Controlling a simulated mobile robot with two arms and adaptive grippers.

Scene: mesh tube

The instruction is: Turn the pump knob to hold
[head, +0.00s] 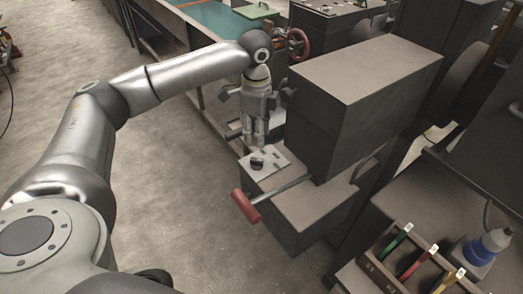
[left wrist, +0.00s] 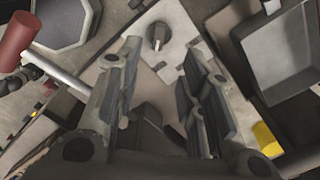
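The pump knob (head: 257,163) is a small dark knob on a pale plate (head: 268,172) on top of a dark box. My left gripper (head: 254,143) points down just above the knob, on its far side in the head view. In the left wrist view the knob (left wrist: 157,36) stands beyond the fingertips, in line with the gap between them. The two fingers (left wrist: 165,50) are apart with nothing between them. The markings on the plate are too small to read. My right gripper is not in view.
A lever with a red grip (head: 246,206) sticks out near the knob; it also shows in the left wrist view (left wrist: 18,38). A large dark block (head: 362,90) rises right of the gripper. A red handwheel (head: 298,45) is behind. A tool tray (head: 385,275) and blue-white bottle (head: 487,247) are lower right.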

